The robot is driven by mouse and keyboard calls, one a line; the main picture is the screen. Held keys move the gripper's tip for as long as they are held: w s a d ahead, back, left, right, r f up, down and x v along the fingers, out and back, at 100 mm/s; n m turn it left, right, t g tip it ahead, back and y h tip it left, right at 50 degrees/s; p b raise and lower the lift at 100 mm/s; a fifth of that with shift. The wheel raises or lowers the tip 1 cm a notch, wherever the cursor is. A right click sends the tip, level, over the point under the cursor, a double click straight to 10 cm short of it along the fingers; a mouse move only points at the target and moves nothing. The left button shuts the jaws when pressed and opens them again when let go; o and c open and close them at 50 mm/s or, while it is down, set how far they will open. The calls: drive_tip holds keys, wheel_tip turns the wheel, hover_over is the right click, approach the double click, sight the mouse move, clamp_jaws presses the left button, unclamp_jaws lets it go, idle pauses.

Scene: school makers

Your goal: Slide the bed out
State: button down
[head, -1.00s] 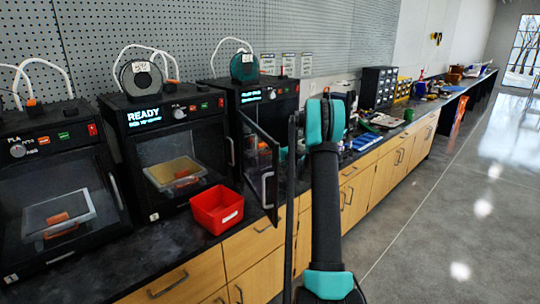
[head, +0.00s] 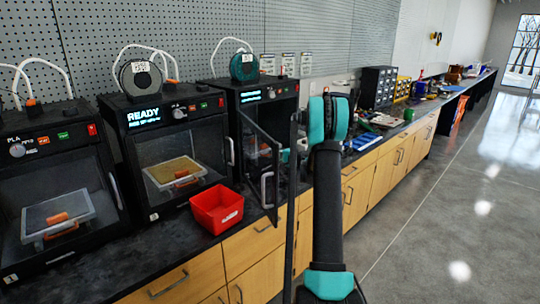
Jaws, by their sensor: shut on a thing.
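The right-hand 3D printer (head: 262,95) stands on the black counter with its dark-framed glass door (head: 262,165) swung open toward me. My arm crosses the middle of the view. My gripper (head: 268,154) is only partly visible, small and teal, at the mouth of this printer behind the door glass. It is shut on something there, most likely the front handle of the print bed. The fingertips and this printer's bed are too hidden to make out clearly. The middle printer (head: 160,120) reads READY and has its door closed, with a tan bed (head: 173,170) inside.
The left printer (head: 55,175) is closed, with a grey bed inside. Tools and a drawer cabinet (head: 378,87) line the counter to the right. The floor at right is clear.

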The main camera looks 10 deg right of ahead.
drive_tip(key=f+v, duration=0.2)
drive_tip(key=v, duration=0.8)
drive_tip(key=f+v, duration=0.2)
drive_tip(key=v, duration=0.9)
drive_tip(key=shift+s+d+f, duration=0.15)
drive_tip(key=shift+s+d, duration=0.1)
drive_tip(key=shift+s, duration=0.1)
drive_tip(key=c, duration=1.7)
unclamp_jaws()
drive_tip(key=shift+s+d, duration=0.1)
drive_tip(key=v, duration=1.2)
